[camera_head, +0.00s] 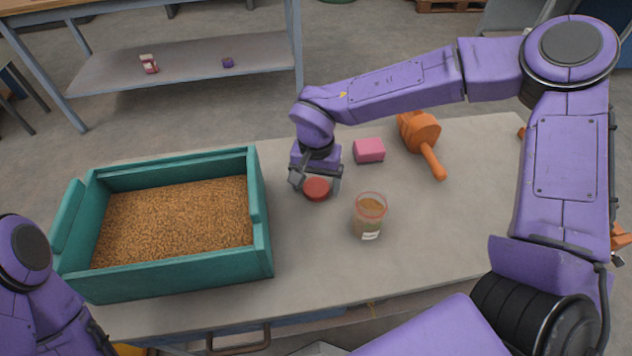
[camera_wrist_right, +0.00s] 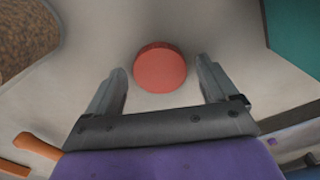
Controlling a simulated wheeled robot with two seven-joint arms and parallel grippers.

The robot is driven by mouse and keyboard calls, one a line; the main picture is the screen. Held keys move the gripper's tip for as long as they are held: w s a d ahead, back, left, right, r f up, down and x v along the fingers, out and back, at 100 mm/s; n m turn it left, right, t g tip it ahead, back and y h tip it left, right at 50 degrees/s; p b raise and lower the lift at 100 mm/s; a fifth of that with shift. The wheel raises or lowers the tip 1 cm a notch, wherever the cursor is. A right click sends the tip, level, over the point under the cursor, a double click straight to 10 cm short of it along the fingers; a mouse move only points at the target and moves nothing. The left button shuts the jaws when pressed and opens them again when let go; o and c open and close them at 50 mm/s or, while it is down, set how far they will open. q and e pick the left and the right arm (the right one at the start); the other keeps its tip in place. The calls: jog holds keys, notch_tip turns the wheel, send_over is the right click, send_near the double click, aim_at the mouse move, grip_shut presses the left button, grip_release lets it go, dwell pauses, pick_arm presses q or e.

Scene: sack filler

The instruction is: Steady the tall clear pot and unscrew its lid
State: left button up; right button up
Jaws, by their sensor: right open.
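The clear pot (camera_head: 369,216) stands upright on the table with brown contents, a white label and a pinkish rim. No lid shows on top of it. A round red lid (camera_head: 317,189) appears to lie on the table to the pot's upper left; the right wrist view shows it from above (camera_wrist_right: 160,68). My right gripper (camera_head: 315,184) is open at the lid, with its fingers on either side and visible gaps in the wrist view (camera_wrist_right: 160,85). A brown-filled round shape at that view's upper left looks like the pot (camera_wrist_right: 25,35). My left gripper is out of frame.
A teal bin (camera_head: 263,225) of brown grain fills the table's left side. The tabletop right of the pot is clear. A shelf bench (camera_head: 190,65) stands behind.

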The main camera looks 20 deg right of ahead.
aim_at(316, 186)
notch_tip(316, 186, up, 12)
jog(key=p, duration=0.1)
jog(key=shift+p, duration=0.35)
